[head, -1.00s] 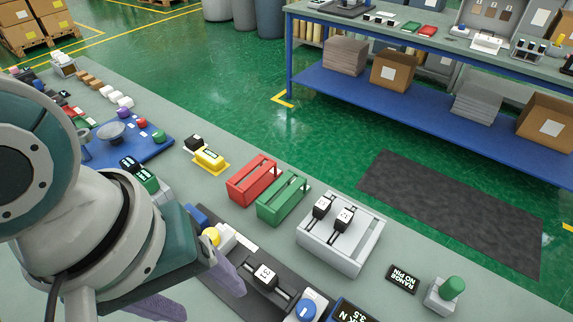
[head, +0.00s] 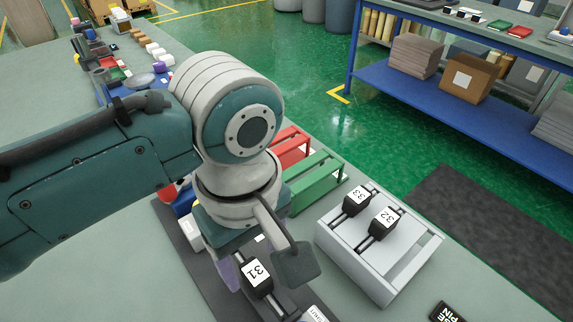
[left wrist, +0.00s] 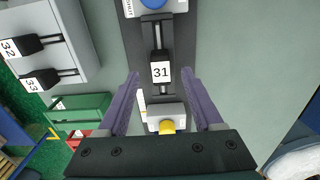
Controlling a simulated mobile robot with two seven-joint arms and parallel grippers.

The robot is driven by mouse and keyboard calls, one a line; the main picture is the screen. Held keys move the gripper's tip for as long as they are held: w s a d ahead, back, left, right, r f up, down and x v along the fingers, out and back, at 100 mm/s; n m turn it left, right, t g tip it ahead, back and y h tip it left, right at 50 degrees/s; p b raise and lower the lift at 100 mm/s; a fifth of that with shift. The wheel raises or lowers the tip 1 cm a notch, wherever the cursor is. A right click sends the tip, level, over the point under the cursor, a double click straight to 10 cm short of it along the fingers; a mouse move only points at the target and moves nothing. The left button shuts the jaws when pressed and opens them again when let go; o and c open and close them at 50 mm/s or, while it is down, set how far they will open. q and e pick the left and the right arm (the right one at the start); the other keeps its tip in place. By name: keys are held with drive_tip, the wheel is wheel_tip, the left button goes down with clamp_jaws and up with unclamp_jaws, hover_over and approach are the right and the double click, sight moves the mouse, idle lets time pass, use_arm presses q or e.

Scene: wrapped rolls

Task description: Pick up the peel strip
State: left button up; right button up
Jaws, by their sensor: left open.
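A thin white strip (left wrist: 142,104), which looks like the peel strip, lies on the dark mat next to a white block with a yellow knob (left wrist: 167,126). A small white piece in the head view (head: 260,238) may be the same strip, mostly hidden by my wrist. My left gripper (head: 264,278) is open and points down over the mat. In the left wrist view its purple fingers (left wrist: 160,76) stand either side of the black piece tagged 31 (left wrist: 160,72) and the strip, with nothing held. The piece tagged 31 (head: 257,270) sits on a black rail. My right gripper is not in view.
A grey rack (head: 400,262) with black pieces tagged 32 and 33 stands to the right. Green (head: 315,180) and red (head: 292,148) holders stand behind my wrist. A blue knob (left wrist: 153,3) sits beyond the rail. Bare bench lies right of the mat in the wrist view.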

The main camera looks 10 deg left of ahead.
sight(255, 273)
use_arm(q)
wheel_tip(255, 273, down, 4)
drive_tip(key=shift+s+a+r+b, duration=0.1)
drive_tip(key=shift+r+b, duration=0.05)
drive_tip(key=shift+b, duration=0.2)
drive_tip(key=shift+c, duration=0.2)
clamp_jaws()
